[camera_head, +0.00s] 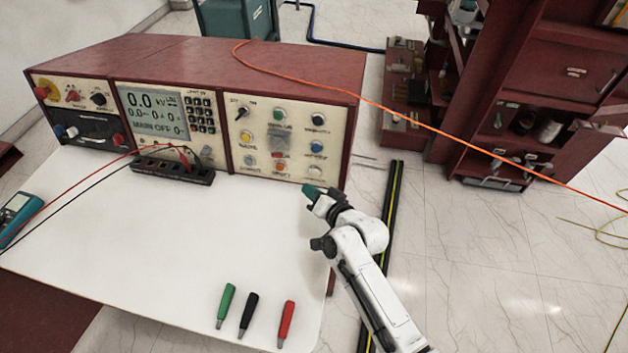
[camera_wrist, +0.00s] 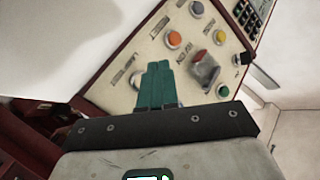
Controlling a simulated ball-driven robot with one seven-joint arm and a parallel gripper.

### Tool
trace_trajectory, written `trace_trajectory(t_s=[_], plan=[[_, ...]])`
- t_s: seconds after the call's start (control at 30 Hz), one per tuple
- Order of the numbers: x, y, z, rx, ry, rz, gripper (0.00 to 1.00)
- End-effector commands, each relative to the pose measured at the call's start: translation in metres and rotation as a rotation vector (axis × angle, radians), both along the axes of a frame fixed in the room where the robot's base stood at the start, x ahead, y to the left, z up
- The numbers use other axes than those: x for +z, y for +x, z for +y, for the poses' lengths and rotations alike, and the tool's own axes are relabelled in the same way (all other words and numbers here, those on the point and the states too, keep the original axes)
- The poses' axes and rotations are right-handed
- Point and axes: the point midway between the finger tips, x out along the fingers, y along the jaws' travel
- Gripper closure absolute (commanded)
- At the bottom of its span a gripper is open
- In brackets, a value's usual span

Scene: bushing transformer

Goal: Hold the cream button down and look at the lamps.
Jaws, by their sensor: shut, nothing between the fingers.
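The cream button (camera_head: 315,171) sits at the lower right of the right-hand control panel in the head view. In the wrist view a pale part of it (camera_wrist: 136,80) shows just left of my fingers. My gripper (camera_head: 309,191) is shut and empty, its green fingertips at the panel's lower right edge. In the wrist view the fingers (camera_wrist: 158,75) lie together and point at the panel; contact with the button cannot be told. The coloured round caps include yellow (camera_head: 246,136), green (camera_head: 281,115), blue (camera_head: 316,147) and orange (camera_head: 280,168). I cannot tell whether any is lit.
A display (camera_head: 152,112) reads 0.0 kV and MAIN OFF. Red and black leads run to a black terminal strip (camera_head: 172,171) on the white table (camera_head: 150,240). Green, black and red-handled tools (camera_head: 286,322) lie at the front. An orange cable (camera_head: 400,117) crosses behind.

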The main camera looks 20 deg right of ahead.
Motion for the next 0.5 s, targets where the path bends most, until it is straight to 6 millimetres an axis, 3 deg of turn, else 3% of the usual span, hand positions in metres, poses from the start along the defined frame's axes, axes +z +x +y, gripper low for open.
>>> trace_trajectory(t_s=[0.2, 0.5], plan=[[-0.009, 0.018, -0.014, -0.001, 0.000, -0.001, 1.00], [-0.008, 0.027, -0.020, 0.001, 0.000, -0.001, 1.00]])
